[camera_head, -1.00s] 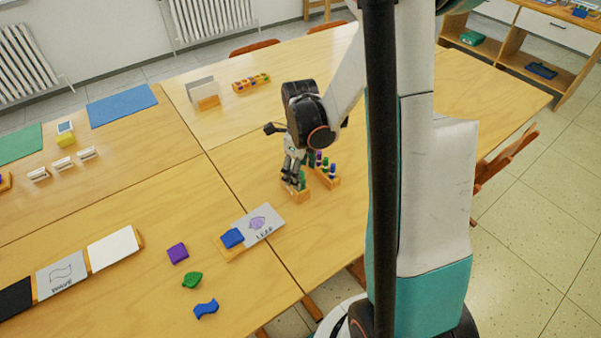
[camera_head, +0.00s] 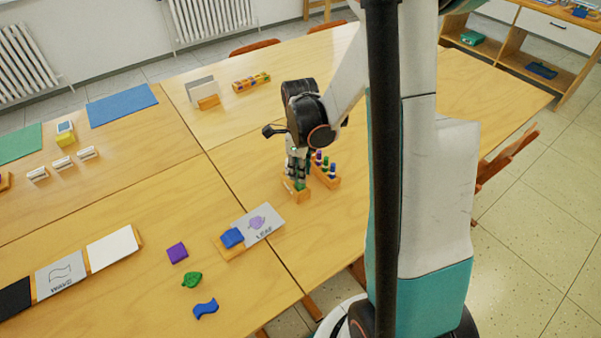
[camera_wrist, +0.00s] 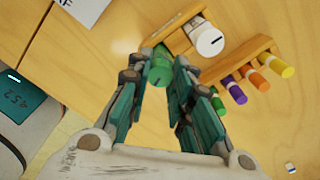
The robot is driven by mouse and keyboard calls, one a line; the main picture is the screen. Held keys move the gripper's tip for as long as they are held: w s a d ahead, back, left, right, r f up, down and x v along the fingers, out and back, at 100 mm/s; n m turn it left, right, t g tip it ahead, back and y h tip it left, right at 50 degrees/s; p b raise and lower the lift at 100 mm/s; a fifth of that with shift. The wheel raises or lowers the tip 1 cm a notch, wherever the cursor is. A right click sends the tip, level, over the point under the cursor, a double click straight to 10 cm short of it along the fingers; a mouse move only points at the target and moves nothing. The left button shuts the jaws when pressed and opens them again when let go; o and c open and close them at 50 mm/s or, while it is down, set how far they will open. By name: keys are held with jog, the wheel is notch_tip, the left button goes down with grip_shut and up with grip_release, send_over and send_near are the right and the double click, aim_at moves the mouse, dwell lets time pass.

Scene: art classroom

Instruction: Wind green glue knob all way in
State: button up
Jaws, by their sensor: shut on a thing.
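The green glue knob (camera_wrist: 160,68) is between the fingers of my gripper (camera_wrist: 172,82) in the wrist view. The fingers are shut on its sides and hide part of it. The green piece also shows below my gripper (camera_head: 297,174) in the head view, as a small green patch (camera_head: 300,187) at a small wooden holder (camera_head: 300,197). In the wrist view the same holder (camera_wrist: 180,42) also bears a white round part (camera_wrist: 206,40) with a dark mark, beside the green knob. How far the knob is wound cannot be told.
A wooden rack (camera_wrist: 233,62) with green, purple, orange and yellow pieces stands close to the right of the holder.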

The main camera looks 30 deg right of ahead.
jog(key=n, duration=0.5)
jog(key=shift+b, duration=0.35)
jog(key=n, duration=0.4)
jog(key=shift+n, duration=0.3)
jog(key=o, duration=1.5)
jog(key=shift+o, duration=0.2)
jog(key=m+b, duration=0.1)
jog(key=m, duration=1)
jog(key=shift+m+b, duration=0.3)
jog(key=shift+b, duration=0.05)
